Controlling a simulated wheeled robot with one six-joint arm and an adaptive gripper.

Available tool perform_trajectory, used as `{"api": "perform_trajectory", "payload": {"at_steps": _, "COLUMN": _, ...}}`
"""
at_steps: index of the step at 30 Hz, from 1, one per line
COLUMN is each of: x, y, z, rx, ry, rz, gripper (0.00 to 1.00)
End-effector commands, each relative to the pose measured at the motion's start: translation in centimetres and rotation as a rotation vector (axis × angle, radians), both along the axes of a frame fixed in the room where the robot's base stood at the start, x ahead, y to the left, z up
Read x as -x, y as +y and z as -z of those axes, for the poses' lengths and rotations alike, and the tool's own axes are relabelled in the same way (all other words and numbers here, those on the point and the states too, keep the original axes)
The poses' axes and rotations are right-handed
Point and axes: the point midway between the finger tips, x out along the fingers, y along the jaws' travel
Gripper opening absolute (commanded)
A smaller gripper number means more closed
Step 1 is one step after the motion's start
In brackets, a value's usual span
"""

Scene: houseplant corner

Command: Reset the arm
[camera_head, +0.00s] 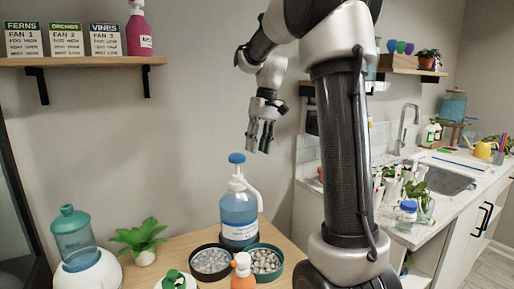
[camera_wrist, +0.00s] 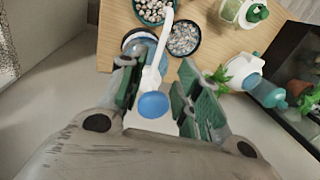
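My arm (camera_head: 340,140) rises from the right of the wooden table and bends over it. My gripper (camera_head: 261,138) hangs in the air above the blue pump bottle (camera_head: 239,212), fingers pointing down. In the wrist view my gripper (camera_wrist: 160,80) is open, its green-padded fingers spread apart with nothing gripped. The bottle's blue cap (camera_wrist: 153,105) and white spout show between and below the fingers. In the head view a clear gap separates the fingertips from the cap.
A wall shelf (camera_head: 80,61) is at upper left. A sink counter (camera_head: 455,195) stands at right.

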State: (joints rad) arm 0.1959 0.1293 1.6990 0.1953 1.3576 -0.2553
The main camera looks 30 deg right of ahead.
Motion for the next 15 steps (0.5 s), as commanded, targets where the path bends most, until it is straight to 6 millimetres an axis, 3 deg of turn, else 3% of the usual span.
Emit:
{"api": "perform_trajectory", "payload": {"at_steps": 9, "x": -0.4, "y": -0.1, "z": 0.0, "rx": 0.005, "ry": -0.011, "rz": 0.027, "gripper": 0.33}}
{"api": "perform_trajectory", "payload": {"at_steps": 11, "x": -0.4, "y": -0.5, "z": 1.0, "rx": 0.021, "ry": -0.014, "rz": 0.061, "gripper": 0.33}}
{"api": "perform_trajectory", "payload": {"at_steps": 15, "x": 3.0, "y": -0.7, "z": 3.7, "rx": 0.064, "ry": 0.002, "rz": 0.124, "gripper": 0.33}}
